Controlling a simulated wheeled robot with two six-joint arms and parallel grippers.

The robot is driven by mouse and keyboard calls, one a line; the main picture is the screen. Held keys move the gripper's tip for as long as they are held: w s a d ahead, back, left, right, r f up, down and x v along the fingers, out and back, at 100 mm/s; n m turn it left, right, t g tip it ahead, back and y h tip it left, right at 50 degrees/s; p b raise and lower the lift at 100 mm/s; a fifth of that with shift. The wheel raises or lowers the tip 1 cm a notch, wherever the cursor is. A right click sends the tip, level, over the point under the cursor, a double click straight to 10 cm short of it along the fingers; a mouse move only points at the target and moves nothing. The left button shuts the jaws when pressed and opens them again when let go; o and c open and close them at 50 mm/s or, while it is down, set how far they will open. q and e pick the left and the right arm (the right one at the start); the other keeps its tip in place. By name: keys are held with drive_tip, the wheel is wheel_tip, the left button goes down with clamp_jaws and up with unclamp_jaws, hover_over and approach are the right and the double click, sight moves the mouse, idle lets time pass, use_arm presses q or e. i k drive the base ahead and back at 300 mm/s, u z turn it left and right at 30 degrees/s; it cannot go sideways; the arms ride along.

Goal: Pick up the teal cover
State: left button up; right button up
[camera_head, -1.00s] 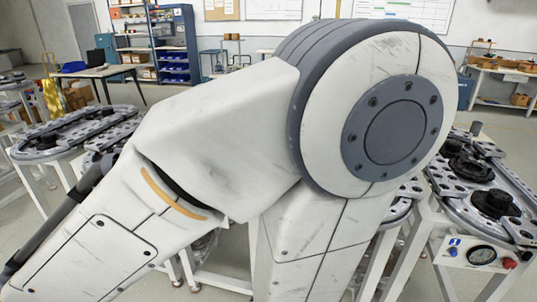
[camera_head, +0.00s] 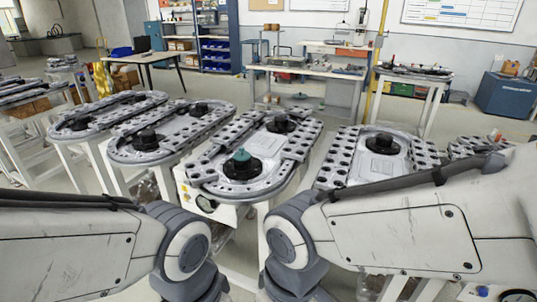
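The teal cover (camera_head: 241,155) is small and sits on top of a black round hub (camera_head: 242,169). The hub is at the near end of the middle oval grey ring track (camera_head: 213,187). The cover is in plain view and nothing of mine touches it. My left arm comes in from the left and my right arm from the right. Both show as white links with grey joints in front of the track. Neither gripper is in the picture, so I cannot see their fingers or anything in them.
More grey ring tracks with black hubs stand on white frames to the left (camera_head: 160,150) and right (camera_head: 345,168). Narrow gaps of floor separate them. Workbenches (camera_head: 330,85), blue shelving (camera_head: 217,50) and a blue cabinet (camera_head: 505,93) stand at the back.

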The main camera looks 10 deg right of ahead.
sight(242, 156)
drive_tip(key=u, duration=0.45)
drive_tip(key=k, duration=0.55)
drive_tip(key=u, duration=0.7)
drive_tip(key=i, duration=1.3)
drive_tip(key=z, duration=1.35)
drive_tip(key=i, duration=0.75)
drive_tip(key=z, duration=0.75)
